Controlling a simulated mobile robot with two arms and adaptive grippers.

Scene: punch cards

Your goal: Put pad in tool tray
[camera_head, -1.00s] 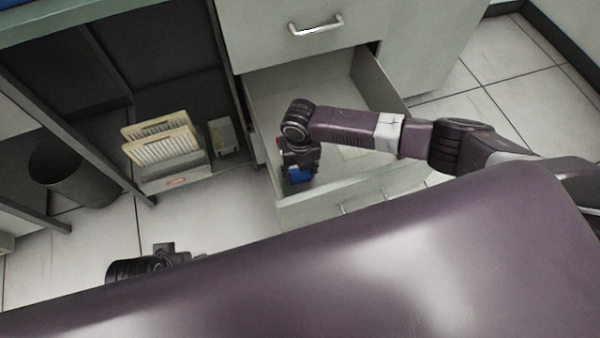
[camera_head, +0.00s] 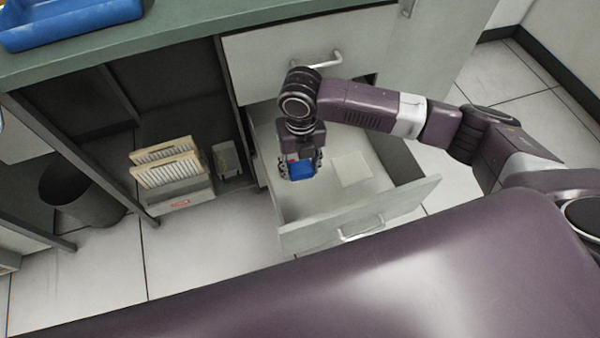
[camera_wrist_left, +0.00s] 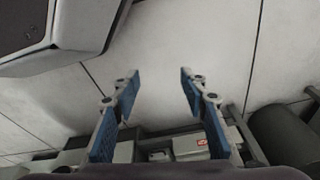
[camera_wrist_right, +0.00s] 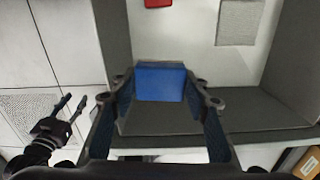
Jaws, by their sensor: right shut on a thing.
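The pad appears to be the blue block (camera_wrist_right: 160,82) in the right wrist view, between the fingertips of my right gripper (camera_head: 302,170). The gripper is shut on it and points down over the open drawer. In the head view the blue block (camera_head: 301,171) shows at the fingertips. The tool tray appears to be the blue tray (camera_head: 70,27) on the green counter at the upper left, partly cut off. My left gripper (camera_wrist_left: 158,80) is open and empty above the floor; it also shows in the right wrist view (camera_wrist_right: 70,108).
The open drawer (camera_head: 340,225) holds a pale flat card (camera_head: 352,168) and a red item (camera_wrist_right: 158,3). The green counter (camera_head: 200,38) runs above it. A holder with cards (camera_head: 168,165) and a dark bin (camera_head: 80,195) are at the left. A drawer handle (camera_head: 318,62) sticks out behind my right arm.

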